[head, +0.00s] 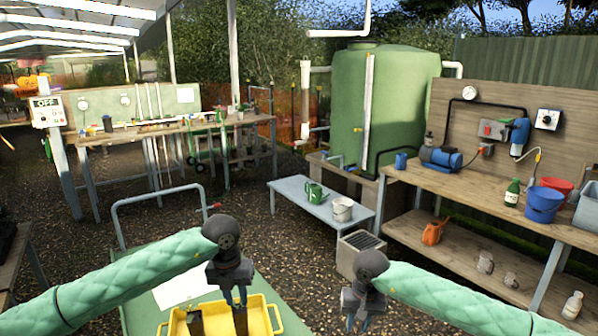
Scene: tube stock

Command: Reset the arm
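My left arm comes in from the left, and its gripper (236,298) points down over a yellow tray (271,311) at the bottom of the view. A second dark piece (195,323) is at the left of the tray. My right gripper (357,323) points down to the right of the tray, fingers apart, with nothing visible between them. The tray's front is cut off by the frame.
The tray is on a green cart (143,312) with a white sheet (184,288). A grey slatted box (352,254) is close behind my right gripper. A low blue table (289,188) stands beyond. A wooden workbench (480,205) is at right.

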